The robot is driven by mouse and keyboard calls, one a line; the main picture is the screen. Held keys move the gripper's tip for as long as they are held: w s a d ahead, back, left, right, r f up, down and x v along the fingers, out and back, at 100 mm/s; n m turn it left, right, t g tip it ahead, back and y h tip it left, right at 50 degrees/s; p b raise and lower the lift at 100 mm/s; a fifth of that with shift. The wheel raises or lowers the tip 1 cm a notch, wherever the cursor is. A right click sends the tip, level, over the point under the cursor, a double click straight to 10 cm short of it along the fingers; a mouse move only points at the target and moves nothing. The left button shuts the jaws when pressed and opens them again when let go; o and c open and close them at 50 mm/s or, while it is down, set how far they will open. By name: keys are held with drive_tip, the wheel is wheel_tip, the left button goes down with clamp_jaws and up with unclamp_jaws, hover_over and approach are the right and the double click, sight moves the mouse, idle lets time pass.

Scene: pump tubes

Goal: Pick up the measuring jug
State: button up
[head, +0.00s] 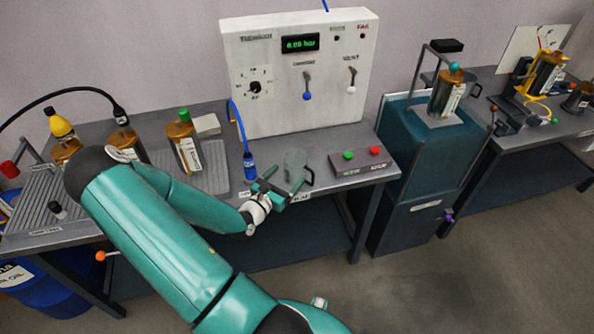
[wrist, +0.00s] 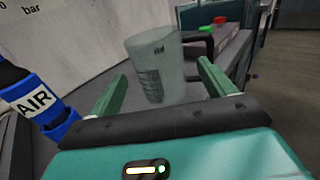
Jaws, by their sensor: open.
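The measuring jug (head: 295,160) is a clear, greyish cup standing upright near the front edge of the bench, with a dark handle on its right side in the head view. In the wrist view the jug (wrist: 153,62) shows dark printed marks and sits ahead, between the lines of the two green fingers. My gripper (head: 284,183) is open and empty, just in front of the jug, and partly covers its lower part in the head view. In the wrist view the gripper (wrist: 162,82) has one finger on each side of the jug's base; whether they touch it I cannot tell.
A blue AIR connector (head: 249,165) on a hose stands close left of the jug. A button box (head: 361,161) with green and red buttons is to the right. The white control panel (head: 300,75) rises behind. Amber bottles (head: 186,145) stand further left.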

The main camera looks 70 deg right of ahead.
sight(302, 159)
drive_tip(key=x, duration=0.7)
drive_tip(key=shift+w+f, duration=0.15)
drive_tip(key=c, duration=0.7)
